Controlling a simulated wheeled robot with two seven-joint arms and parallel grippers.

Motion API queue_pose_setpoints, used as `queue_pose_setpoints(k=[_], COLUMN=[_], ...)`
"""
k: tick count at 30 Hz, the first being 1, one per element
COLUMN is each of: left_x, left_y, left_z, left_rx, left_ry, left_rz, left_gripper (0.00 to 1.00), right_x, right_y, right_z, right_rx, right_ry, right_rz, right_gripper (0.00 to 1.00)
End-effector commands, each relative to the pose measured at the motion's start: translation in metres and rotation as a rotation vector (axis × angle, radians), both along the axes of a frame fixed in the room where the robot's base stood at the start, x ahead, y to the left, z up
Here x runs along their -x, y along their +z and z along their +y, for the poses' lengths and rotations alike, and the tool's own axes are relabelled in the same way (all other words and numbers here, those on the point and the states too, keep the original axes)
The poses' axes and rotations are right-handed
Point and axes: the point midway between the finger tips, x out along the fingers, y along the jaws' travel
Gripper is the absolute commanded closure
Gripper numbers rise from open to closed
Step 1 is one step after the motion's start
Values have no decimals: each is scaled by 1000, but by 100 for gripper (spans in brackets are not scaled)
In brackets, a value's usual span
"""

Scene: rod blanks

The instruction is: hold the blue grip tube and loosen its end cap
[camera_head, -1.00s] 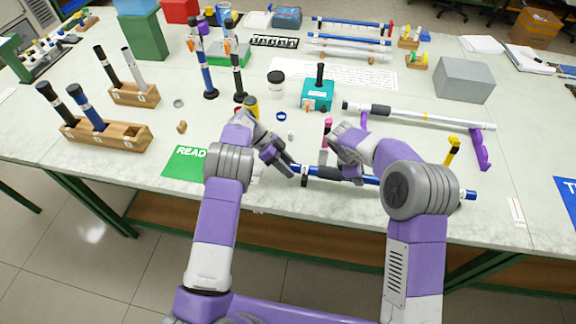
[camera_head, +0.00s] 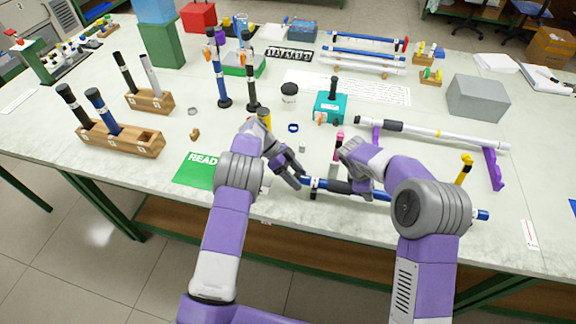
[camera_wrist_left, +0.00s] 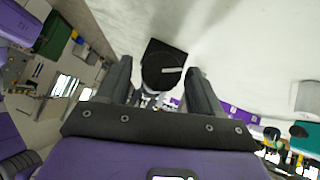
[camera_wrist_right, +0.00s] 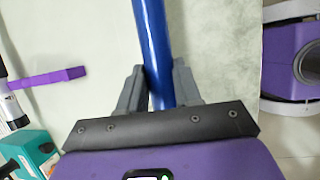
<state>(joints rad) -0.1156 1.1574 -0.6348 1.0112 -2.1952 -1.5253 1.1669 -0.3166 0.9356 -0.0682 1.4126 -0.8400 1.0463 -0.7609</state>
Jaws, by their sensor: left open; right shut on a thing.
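The blue grip tube (camera_head: 322,183) runs left to right near the table's front edge, with a black section along it. My right gripper (camera_head: 360,188) is shut on it; the right wrist view shows the blue tube (camera_wrist_right: 155,50) between its fingers. The black end cap (camera_wrist_left: 163,70), round with a pale mark, sits between the fingers of my left gripper (camera_wrist_left: 160,80). My left gripper (camera_head: 298,182) is open around the cap at the tube's left end. In the head view the fingers mostly hide the cap.
A green card (camera_head: 196,171) lies left of my left gripper. A yellow-topped post (camera_head: 465,168) and a purple stand (camera_head: 493,168) with a white rod (camera_head: 440,134) are behind the tube's right part. A pink-topped item (camera_head: 339,145) stands close behind the tube.

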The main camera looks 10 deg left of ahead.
Motion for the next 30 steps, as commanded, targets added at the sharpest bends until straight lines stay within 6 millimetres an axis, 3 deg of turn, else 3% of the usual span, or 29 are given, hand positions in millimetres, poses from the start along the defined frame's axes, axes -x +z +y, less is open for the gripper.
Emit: queue_pose_setpoints(k=[12, 21, 30], left_x=[-15, -19, -19], left_y=[58, 74, 76], left_z=[61, 76, 78], left_rx=[-3, 0, 0], left_ry=[1, -1, -1], left_rz=[-3, -1, 1], left_gripper=[34, 34, 34], right_x=[0, 0, 0], right_y=[0, 0, 0], right_z=[0, 0, 0], right_rx=[0, 0, 0], right_ry=[-1, -1, 0], right_rz=[0, 0, 0], right_gripper=[99, 99, 99])
